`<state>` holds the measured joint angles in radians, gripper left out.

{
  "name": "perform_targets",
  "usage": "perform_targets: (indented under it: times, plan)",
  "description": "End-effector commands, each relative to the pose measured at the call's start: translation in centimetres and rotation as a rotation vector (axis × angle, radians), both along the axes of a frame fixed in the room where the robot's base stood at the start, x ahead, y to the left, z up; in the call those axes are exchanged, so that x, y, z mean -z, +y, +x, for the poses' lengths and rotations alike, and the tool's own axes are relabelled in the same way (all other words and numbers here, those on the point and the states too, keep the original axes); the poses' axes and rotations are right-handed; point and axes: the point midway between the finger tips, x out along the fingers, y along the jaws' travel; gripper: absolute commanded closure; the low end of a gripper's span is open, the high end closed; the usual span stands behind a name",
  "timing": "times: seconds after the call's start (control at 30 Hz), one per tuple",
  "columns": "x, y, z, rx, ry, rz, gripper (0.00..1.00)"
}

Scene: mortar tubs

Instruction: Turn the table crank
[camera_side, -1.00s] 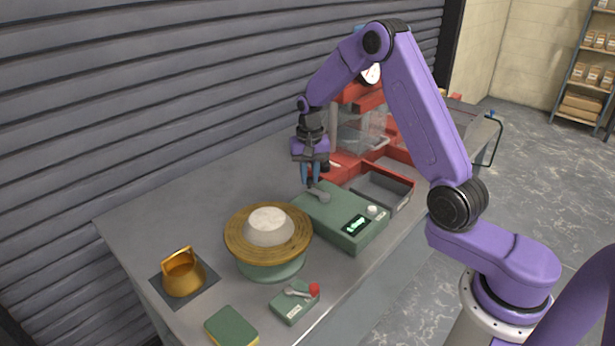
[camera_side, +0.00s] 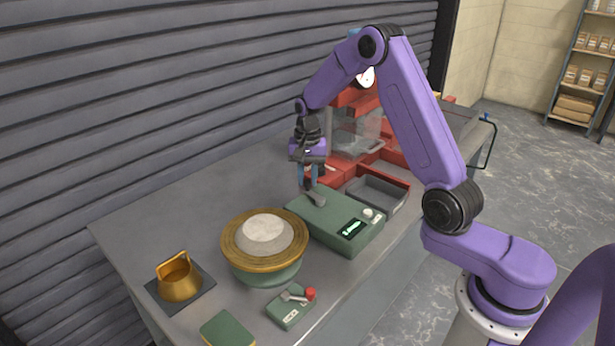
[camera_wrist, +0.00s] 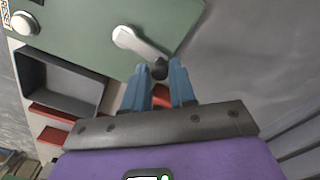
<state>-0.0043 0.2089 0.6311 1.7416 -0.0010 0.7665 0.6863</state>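A green control box (camera_side: 340,228) with a lit display stands mid-table. On its top is a grey crank arm (camera_side: 318,200) ending in a dark knob, which shows in the wrist view as the knob (camera_wrist: 159,70) on the crank arm (camera_wrist: 137,42). My gripper (camera_side: 307,184) points down at that knob. In the wrist view its blue fingertips (camera_wrist: 159,72) are apart, one on each side of the knob. I cannot tell whether they touch it. A smaller green box (camera_side: 290,305) has a grey lever with a red knob (camera_side: 310,293).
A round turntable (camera_side: 265,270) holds a pale mound (camera_side: 267,233). A brass vessel (camera_side: 178,279) stands on a dark mat at the left. A green-and-yellow block (camera_side: 228,332) lies at the front edge. A grey tray (camera_side: 378,190) and red-framed equipment (camera_side: 350,165) stand behind the control box.

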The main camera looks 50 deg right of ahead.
Motion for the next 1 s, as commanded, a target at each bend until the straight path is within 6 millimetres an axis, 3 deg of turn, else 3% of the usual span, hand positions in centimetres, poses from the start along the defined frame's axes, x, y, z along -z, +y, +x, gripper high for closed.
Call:
perform_targets:
  times: [0.47, 0.67, 1.0]
  plan:
    - [-0.7, 0.0, 0.0, 0.0, -0.001, 0.0, 0.54]
    - [-3.9, 0.0, 0.1, 0.0, -0.004, 0.0, 0.54]
    - [-11.2, 0.0, 0.1, 0.001, -0.006, -0.001, 0.54]
